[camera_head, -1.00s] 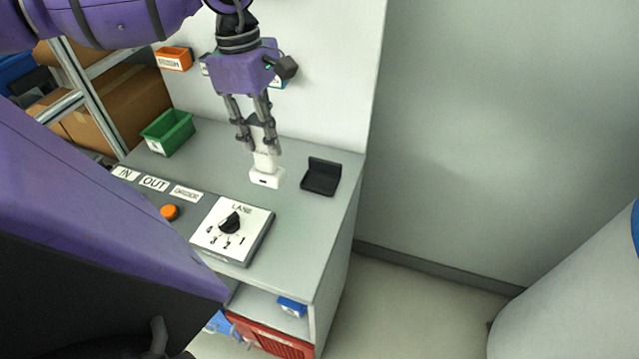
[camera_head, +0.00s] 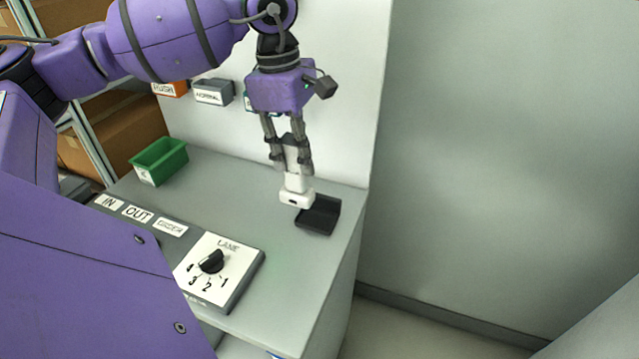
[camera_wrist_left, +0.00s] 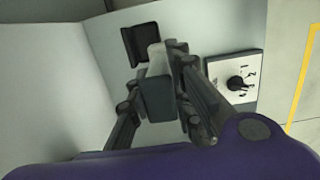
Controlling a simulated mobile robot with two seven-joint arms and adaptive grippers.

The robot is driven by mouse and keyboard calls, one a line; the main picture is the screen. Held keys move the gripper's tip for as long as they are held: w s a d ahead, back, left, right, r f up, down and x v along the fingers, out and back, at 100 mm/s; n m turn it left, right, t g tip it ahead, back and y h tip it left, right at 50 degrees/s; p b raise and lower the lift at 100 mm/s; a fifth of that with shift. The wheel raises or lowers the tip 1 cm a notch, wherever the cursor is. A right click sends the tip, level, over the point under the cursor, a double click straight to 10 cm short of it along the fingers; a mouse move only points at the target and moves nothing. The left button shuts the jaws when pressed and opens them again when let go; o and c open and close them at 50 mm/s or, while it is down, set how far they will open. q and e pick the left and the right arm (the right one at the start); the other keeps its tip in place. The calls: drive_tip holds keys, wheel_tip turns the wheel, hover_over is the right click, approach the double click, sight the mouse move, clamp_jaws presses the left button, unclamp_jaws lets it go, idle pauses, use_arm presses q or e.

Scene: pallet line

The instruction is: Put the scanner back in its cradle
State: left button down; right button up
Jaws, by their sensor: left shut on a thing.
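The white scanner (camera_head: 296,190) hangs head down from my left gripper (camera_head: 290,165), which is shut on its handle. In the left wrist view the scanner (camera_wrist_left: 156,85) sits between the fingers of my left gripper (camera_wrist_left: 160,92). The black cradle (camera_head: 318,215) stands on the grey counter near its right edge. In the head view the scanner's head overlaps the cradle's left edge; I cannot tell whether they touch. In the left wrist view the cradle (camera_wrist_left: 141,44) shows just beyond the scanner. My right gripper is not in view.
The lane dial panel (camera_head: 220,270) lies at the counter's front, with IN and OUT labels (camera_head: 137,213) to its left. A green bin (camera_head: 159,160) stands at the back left. Orange and grey bins (camera_head: 213,91) hang on the wall panel. The counter (camera_head: 235,200) is clear around its middle.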

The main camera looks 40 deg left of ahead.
use_arm(q)
drive_tip(key=w+d+f, duration=0.2)
drive_tip(key=w+f, duration=0.1)
drive_tip(key=f, duration=0.5)
drive_tip(key=shift+w, duration=0.3)
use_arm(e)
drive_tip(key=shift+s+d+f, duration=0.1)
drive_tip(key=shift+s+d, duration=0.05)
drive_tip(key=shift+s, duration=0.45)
use_arm(q)
drive_tip(key=c, duration=1.6)
unclamp_jaws()
drive_tip(key=shift+a, duration=0.1)
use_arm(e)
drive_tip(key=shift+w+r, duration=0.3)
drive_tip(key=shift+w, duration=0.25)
use_arm(q)
drive_tip(key=r, duration=0.4)
drive_tip(key=a+r, duration=0.1)
drive_tip(key=r, duration=0.7)
drive_tip(key=shift+s+a, duration=0.15)
drive_tip(key=shift+s, duration=0.05)
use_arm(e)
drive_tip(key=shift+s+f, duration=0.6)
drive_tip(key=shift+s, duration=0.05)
use_arm(q)
drive_tip(key=shift+f, duration=0.1)
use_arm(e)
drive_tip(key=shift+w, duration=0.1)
